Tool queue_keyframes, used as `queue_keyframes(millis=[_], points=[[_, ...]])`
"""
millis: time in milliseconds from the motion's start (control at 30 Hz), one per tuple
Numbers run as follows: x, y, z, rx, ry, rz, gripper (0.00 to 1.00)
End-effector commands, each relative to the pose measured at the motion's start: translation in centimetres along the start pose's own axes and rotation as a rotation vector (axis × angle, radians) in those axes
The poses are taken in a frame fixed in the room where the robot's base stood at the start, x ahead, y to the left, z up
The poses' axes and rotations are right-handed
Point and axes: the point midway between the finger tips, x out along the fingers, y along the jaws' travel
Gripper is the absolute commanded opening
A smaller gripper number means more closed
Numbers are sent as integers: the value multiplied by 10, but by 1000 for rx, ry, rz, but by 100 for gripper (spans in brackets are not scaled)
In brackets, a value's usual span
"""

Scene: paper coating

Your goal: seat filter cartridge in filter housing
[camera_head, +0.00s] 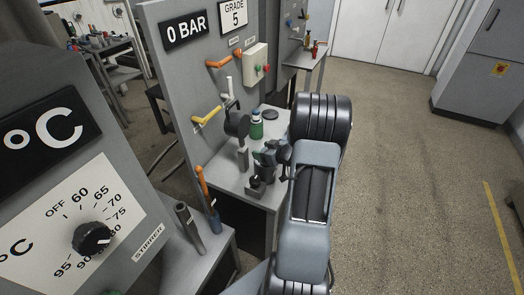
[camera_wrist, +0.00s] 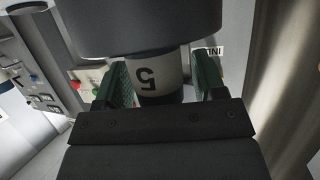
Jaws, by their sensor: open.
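In the wrist view my gripper (camera_wrist: 163,84) is open, with one green-padded finger on each side of a pale cartridge (camera_wrist: 150,72). The cartridge carries an upside-down 5 and has a dark end towards my palm. Its other end meets or goes behind a large dark cylinder (camera_wrist: 140,25), which looks like the filter housing; how deep it sits is hidden. In the head view my gripper (camera_head: 268,160) is small over the bench by the panel. The cartridge cannot be made out there.
The grey panel (camera_head: 190,75) beside the bench reads 0 BAR and GRADE 5. It carries an orange handle (camera_head: 224,62) and a yellow handle (camera_head: 207,117). A green bottle (camera_head: 256,130) stands behind my gripper. An orange-topped tool (camera_head: 207,195) stands left.

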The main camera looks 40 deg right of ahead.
Motion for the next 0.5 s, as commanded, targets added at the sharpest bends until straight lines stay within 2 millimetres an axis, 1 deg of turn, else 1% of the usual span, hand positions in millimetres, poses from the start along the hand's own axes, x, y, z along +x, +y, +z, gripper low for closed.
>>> queue_keyframes(millis=[167, 400, 500], points=[[-27, 1, 0, -1, 0, 5, 64], [-72, 0, -1, -1, 1, 3, 64], [-88, 0, -1, -1, 0, 2, 64]])
